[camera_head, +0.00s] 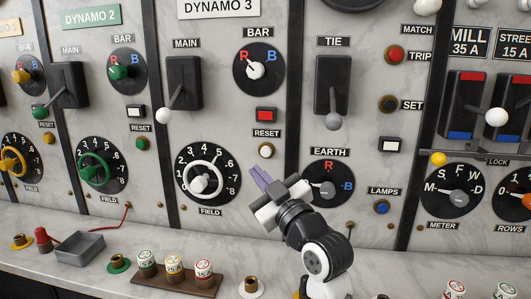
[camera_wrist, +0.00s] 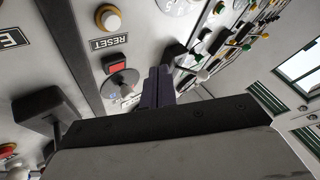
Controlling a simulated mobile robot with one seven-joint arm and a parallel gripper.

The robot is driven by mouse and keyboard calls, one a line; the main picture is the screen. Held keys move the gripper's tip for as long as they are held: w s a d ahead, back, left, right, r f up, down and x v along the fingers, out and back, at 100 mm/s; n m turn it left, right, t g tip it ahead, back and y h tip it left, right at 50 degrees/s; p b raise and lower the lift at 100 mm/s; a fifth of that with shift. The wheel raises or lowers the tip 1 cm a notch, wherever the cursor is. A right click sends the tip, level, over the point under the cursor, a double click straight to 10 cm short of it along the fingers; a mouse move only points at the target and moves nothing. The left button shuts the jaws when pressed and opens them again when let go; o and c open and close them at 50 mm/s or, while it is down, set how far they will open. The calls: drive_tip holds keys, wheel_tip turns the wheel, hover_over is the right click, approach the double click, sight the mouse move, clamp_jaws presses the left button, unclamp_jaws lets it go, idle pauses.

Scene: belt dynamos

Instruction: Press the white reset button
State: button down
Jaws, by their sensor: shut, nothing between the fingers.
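The white reset button (camera_head: 266,150) has a brass ring and sits on the Dynamo 3 panel, just under its RESET label (camera_head: 267,133). The button also shows at the top left of the wrist view (camera_wrist: 108,17), beside its upside-down label. My gripper (camera_head: 257,178) is shut and empty, with its purple fingers together. In the head view the fingertips are a little below and left of the button, with a small gap in the picture. In the wrist view the fingers (camera_wrist: 158,86) are to the right of and below the button. I see no contact.
A red lamp (camera_head: 266,115) is above the label. The white FIELD dial (camera_head: 207,174) lies left, the EARTH knob (camera_head: 328,186) right, the TIE lever (camera_head: 333,95) upper right. Fuses on a wooden block (camera_head: 174,276) and a grey tray (camera_head: 80,248) are on the ledge below.

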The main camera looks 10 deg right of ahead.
sight(266, 152)
drive_tip(key=shift+w, duration=0.1)
drive_tip(key=w+d, duration=0.3)
drive_tip(key=w, duration=0.5)
drive_tip(key=shift+d, duration=0.2)
idle(0.3)
drive_tip(key=shift+w, duration=0.15)
idle(1.6)
drive_tip(key=shift+w+d, duration=0.15)
drive_tip(key=shift+w, duration=0.05)
